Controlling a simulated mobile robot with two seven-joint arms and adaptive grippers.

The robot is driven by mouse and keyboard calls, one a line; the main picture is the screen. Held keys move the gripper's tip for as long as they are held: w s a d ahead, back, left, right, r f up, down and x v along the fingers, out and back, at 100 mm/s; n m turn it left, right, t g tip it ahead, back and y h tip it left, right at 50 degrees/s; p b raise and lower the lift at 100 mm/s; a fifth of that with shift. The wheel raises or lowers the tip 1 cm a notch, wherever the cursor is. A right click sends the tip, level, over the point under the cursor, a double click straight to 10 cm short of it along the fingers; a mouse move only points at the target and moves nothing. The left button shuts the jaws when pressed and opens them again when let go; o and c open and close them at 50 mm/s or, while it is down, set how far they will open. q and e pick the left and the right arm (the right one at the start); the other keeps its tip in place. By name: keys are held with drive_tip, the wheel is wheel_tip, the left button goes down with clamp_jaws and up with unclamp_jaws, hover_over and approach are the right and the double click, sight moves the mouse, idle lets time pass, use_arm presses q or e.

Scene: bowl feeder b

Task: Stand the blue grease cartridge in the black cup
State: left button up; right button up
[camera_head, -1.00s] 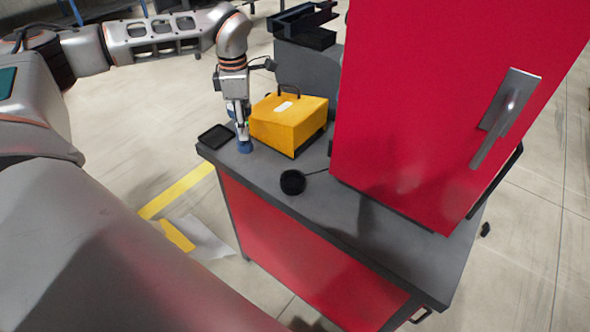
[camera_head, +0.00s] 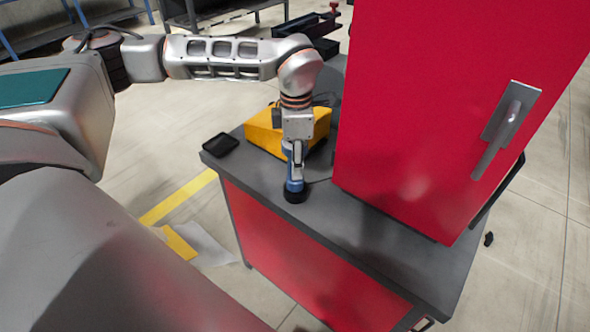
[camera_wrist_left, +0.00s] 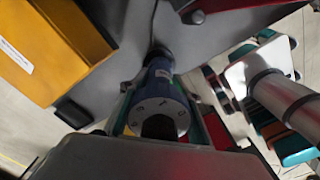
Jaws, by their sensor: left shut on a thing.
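The blue grease cartridge (camera_head: 295,185) is upright in my left gripper (camera_head: 296,166), whose fingers are closed around its upper part. The black cup (camera_head: 295,197) is on the grey bench top directly under the cartridge. The cartridge's lower end meets the cup's mouth in the head view; I cannot tell how far inside it is. In the left wrist view the cartridge (camera_wrist_left: 160,108) shows its grey end face towards the camera, and the dark cup (camera_wrist_left: 158,53) shows past its far end. My right gripper is not in view.
A yellow case (camera_head: 262,136) stands just behind my left gripper. A small black tray (camera_head: 220,145) lies at the bench's left corner. A tall red cabinet (camera_head: 430,120) stands on the bench (camera_head: 345,222) to the right. The bench front near the cup is clear.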

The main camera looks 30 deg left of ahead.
use_arm(q)
wheel_tip(320, 180, down, 3)
drive_tip(key=shift+a+r, duration=0.1)
drive_tip(key=shift+a, duration=0.05)
drive_tip(key=o, duration=1.3)
drive_tip(key=shift+o, duration=0.2)
wheel_tip(320, 180, up, 12)
drive_tip(key=shift+s, duration=0.15)
